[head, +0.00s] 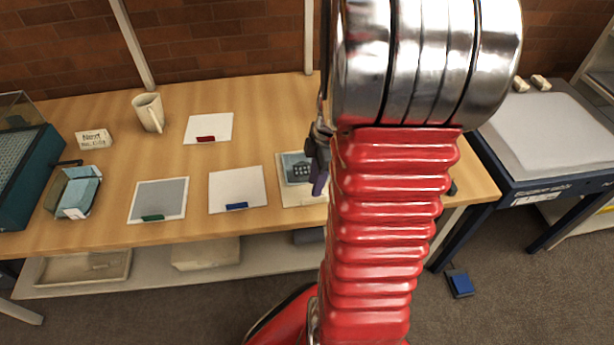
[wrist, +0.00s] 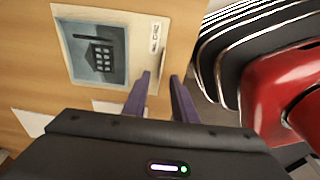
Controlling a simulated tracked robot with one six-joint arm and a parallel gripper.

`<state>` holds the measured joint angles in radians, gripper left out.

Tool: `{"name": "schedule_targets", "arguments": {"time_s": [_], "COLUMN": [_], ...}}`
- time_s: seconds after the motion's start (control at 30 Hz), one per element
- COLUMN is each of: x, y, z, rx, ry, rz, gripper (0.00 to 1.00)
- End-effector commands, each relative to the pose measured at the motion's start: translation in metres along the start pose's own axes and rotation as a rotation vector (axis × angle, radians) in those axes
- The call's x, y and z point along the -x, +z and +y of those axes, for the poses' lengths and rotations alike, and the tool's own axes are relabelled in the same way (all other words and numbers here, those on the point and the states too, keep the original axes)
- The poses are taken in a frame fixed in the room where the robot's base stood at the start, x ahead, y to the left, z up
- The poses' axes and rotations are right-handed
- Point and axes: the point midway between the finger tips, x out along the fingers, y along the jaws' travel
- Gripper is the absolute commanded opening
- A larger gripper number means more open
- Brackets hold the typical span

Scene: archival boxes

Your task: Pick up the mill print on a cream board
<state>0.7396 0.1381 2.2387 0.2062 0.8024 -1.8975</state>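The mill print (head: 297,168) lies on a cream board (head: 292,199) near the front edge of the wooden table, left of my red arm. Its right part is hidden behind my gripper and arm in the head view. In the wrist view the blue-grey print (wrist: 97,52) shows a dark building with windows, with a cream border and a small label strip at its right. The fingertips appear by the board's right edge, above the table; the exact height is unclear. In the head view the gripper (head: 318,165) overlaps the board's right side.
Left along the table lie a white sheet with a blue clip (head: 237,187), a grey sheet with a green clip (head: 160,196), a white sheet with a red clip (head: 210,127), a mug (head: 148,112) and a light-blue box (head: 78,192). A dark-framed stand (head: 550,132) is right.

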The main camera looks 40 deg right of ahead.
Motion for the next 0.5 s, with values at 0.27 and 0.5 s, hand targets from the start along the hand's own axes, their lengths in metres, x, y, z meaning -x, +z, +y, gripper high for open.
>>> {"name": "schedule_targets", "arguments": {"time_s": [0.27,0.5], "x": [-0.002,-0.026], "y": [0.000,0.004], "z": [0.000,-0.003], "rx": [0.000,-0.001], "ry": [-0.001,-0.004], "rz": [0.000,0.000], "gripper": [0.25,0.25]}}
